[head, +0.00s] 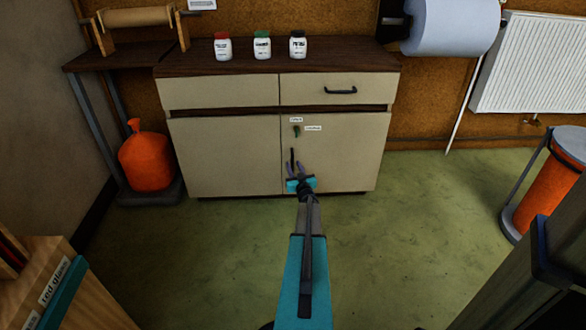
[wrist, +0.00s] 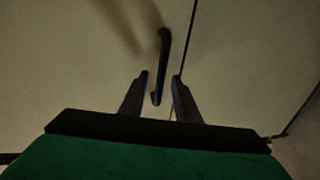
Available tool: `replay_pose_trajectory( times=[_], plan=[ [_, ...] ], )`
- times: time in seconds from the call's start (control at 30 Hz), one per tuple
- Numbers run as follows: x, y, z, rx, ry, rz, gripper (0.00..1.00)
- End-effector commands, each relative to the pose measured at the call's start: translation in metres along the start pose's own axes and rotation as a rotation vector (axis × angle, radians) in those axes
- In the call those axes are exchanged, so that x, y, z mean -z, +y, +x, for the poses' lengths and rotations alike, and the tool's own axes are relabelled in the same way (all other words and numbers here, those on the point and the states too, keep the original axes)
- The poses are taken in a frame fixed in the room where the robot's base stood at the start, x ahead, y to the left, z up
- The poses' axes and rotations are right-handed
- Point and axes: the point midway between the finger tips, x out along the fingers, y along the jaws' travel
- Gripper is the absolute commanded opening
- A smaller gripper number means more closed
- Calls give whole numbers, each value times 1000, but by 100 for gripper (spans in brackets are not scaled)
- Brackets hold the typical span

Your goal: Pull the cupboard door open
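The cupboard (head: 220,150) is cream with a dark wooden top and two lower doors, both shut. The right door (head: 350,150) has a dark vertical bar handle (head: 292,160) near its left edge. In the wrist view the handle (wrist: 162,62) stands close in front of the fingers, its lower end between the two fingertips. My gripper (head: 300,171) is in front of the right door at the handle's lower end. In the wrist view my gripper (wrist: 160,82) is open, with gaps on both sides of the handle.
A small green thing (head: 296,131) and labels are on the right door above the handle. Three jars (head: 262,46) stand on top. An orange sack (head: 146,158) is left, an orange bin (head: 548,190) right. The green floor (head: 230,250) before the cupboard is clear.

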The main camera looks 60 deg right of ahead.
Motion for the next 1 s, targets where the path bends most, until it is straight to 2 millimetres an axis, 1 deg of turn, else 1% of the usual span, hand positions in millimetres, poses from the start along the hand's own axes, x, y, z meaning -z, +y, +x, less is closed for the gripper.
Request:
replay_pose_trajectory(
  times=[0.03,0.13,0.47,0.5,0.57,0.6,0.67,0.83,0.87,1.0],
  plan=[
    [-1,0,4,0,1,0,29],
    [0,0,8,0,0,0,29],
    [0,0,9,0,0,0,29],
    [0,0,9,0,0,0,26],
    [0,0,9,0,0,0,16],
    [0,0,9,0,0,0,9],
    [0,0,9,-1,0,0,0],
    [0,1,9,-1,0,0,0],
    [0,-4,6,0,-1,0,0],
    [1,-2,8,3,0,0,0]
  ],
)
